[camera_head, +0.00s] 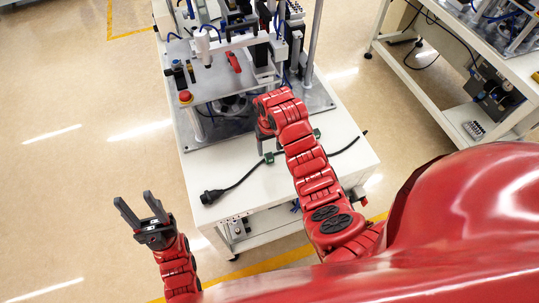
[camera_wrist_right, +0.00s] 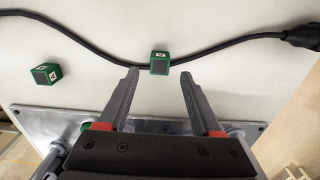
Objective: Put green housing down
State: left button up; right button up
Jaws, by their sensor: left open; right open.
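A small green cube-shaped housing (camera_wrist_right: 160,62) with a dark, marked face sits on the white tabletop (camera_head: 236,170), at a black cable. It also shows in the head view (camera_head: 269,158). My right gripper (camera_wrist_right: 158,72) is open and empty, with the housing just past the gap between its fingertips. In the head view, the right gripper (camera_head: 262,138) is partly hidden by its arm. A second green housing (camera_wrist_right: 46,73) lies to the left in the wrist view, apart from the fingers. My left gripper (camera_head: 130,208) is open and empty over the floor, left of the table.
The black cable (camera_wrist_right: 110,50) runs across the tabletop to a plug (camera_head: 211,196). A metal machine plate (camera_head: 215,130) with posts and a red button (camera_head: 185,96) stands behind. Another workbench is at upper right. The tabletop's front left is mostly clear.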

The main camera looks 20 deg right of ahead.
aim_at(270, 157)
notch_tip(270, 157, up, 6)
jog(key=p, duration=0.4)
jog(key=shift+r+p, duration=0.2)
jog(key=shift+p, duration=0.1)
jog(key=shift+f, duration=0.1)
jog(key=shift+s, duration=0.1)
